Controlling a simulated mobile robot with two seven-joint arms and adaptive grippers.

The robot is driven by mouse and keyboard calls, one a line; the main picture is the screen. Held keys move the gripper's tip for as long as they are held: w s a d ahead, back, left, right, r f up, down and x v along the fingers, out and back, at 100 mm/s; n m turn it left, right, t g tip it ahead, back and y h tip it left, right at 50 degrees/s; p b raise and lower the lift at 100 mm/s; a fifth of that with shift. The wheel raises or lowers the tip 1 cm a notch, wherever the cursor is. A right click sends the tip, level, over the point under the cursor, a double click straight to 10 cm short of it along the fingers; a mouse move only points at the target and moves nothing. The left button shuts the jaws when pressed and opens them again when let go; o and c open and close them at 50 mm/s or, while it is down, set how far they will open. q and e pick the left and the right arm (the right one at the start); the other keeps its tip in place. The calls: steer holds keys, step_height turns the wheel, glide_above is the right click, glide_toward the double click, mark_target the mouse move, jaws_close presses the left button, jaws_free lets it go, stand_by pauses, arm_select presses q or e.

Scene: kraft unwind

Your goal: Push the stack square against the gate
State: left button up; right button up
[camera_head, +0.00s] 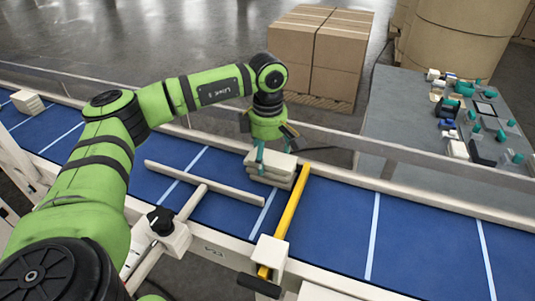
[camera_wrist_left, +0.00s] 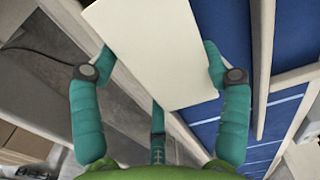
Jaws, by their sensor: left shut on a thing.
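The stack (camera_head: 268,173) is several flat cream pieces lying on the blue conveyor belt, close beside the yellow gate bar (camera_head: 292,212). Its right end is near the bar; I cannot tell whether they touch. My left gripper (camera_head: 275,157) reaches down on the stack from above, its teal fingers on either side. In the left wrist view, the gripper (camera_wrist_left: 157,68) is shut on the stack, whose plain cream top (camera_wrist_left: 160,45) fills the space between the fingers. The lower layers are hidden there. My right gripper is in neither view.
A pale guide rail (camera_head: 205,183) lies along the belt left of the gate. Another cream stack (camera_head: 27,101) sits at the far left of the belt. Cartons (camera_head: 318,55) stand behind the conveyor, and a grey table (camera_head: 403,125) with small parts is at right. The belt right of the gate is clear.

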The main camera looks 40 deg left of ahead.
arm_select(q)
steer(key=shift+w+d, duration=0.25)
steer(key=shift+d, duration=0.8)
stand_by(1.6)
steer(key=shift+a, duration=0.15)
stand_by(0.5)
steer(key=o, duration=1.3)
steer(key=shift+c, duration=0.2)
step_height(320, 180, up, 12)
steer(key=shift+s+f, duration=0.1)
